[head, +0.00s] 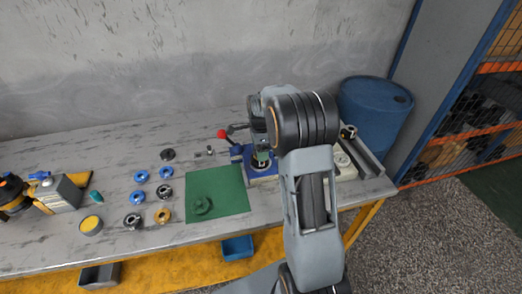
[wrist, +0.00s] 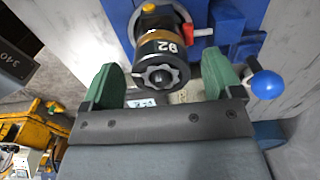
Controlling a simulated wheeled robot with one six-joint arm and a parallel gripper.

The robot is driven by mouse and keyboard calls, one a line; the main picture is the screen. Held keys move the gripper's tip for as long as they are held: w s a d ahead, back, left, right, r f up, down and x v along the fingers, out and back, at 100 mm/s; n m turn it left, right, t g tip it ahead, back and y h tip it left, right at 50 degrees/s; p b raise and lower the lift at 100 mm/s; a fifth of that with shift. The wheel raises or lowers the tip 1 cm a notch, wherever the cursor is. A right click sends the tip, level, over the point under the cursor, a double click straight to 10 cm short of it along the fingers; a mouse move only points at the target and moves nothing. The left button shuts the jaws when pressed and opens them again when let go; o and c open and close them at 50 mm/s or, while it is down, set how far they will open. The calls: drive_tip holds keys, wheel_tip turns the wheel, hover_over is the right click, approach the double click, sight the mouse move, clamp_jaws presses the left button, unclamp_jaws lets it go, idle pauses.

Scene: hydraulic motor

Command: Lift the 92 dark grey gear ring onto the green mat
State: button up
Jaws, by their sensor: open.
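A dark grey ring marked 92 (wrist: 178,62) shows in the wrist view, on a stack with a gold-brown band at the blue fixture (wrist: 228,18). A toothed round end faces the camera. My gripper (wrist: 160,64) is open, its green fingers on either side of the ring with visible gaps. In the head view my gripper is over the blue fixture (head: 262,181), and my arm hides much of it.
Several blue, dark and gold rings stand left of the mat, including a gold one (head: 163,215). A red-knobbed lever (head: 223,134) is beside the fixture. A blue ball knob (wrist: 267,84) is close to my right finger. A blue barrel (head: 375,110) stands behind the table's right end.

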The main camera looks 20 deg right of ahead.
drive_tip(key=shift+c, duration=0.4)
drive_tip(key=c, duration=1.1)
drive_tip(key=shift+r, duration=0.6)
wheel_tip(320, 180, up, 2)
drive_tip(key=shift+r, duration=0.15)
drive_tip(key=s+a+r, duration=0.1)
drive_tip(key=s+r, duration=0.2)
drive_tip(key=s, duration=0.1)
drive_tip(key=s+a+r+b, duration=0.1)
drive_tip(key=s+r, duration=0.2)
drive_tip(key=s, duration=0.2)
drive_tip(key=s+a+r+b, duration=0.1)
drive_tip(key=s+a+r, duration=0.1)
drive_tip(key=s+r, duration=0.1)
drive_tip(key=shift+s+a+r, duration=0.1)
drive_tip(key=shift+s+r, duration=0.15)
drive_tip(key=shift+s, duration=0.45)
drive_tip(key=shift+r, duration=0.15)
